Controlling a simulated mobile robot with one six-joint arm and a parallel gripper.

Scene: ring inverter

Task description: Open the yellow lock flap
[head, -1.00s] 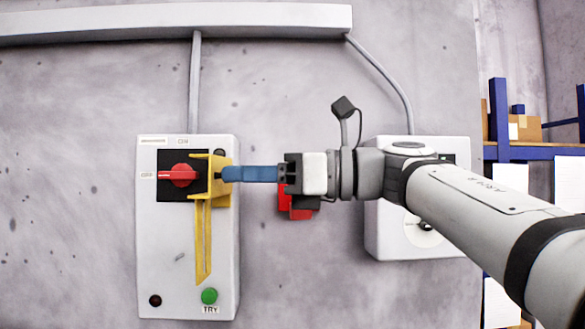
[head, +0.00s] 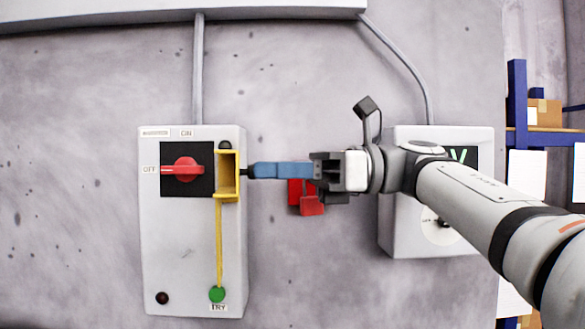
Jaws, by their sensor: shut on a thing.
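The yellow lock flap (head: 227,192) is on the right of the red rotary switch (head: 187,169) on the grey box (head: 180,270). It looks like a hollow yellow frame, with a thin yellow bar (head: 219,245) running down from it. The switch handle lies level, pointing at OFF. My gripper (head: 248,171) reaches in from the right with slim blue fingers. Their dark tips are shut at the flap's right edge, on a small part of it. The exact grip point is too small to see clearly.
A red object (head: 311,206) hangs on the wall behind my gripper. A second grey box (head: 405,240) with a display is partly hidden by my arm. A green button (head: 217,293) and a dark button (head: 162,298) sit low on the first box. Shelving (head: 517,100) stands at right.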

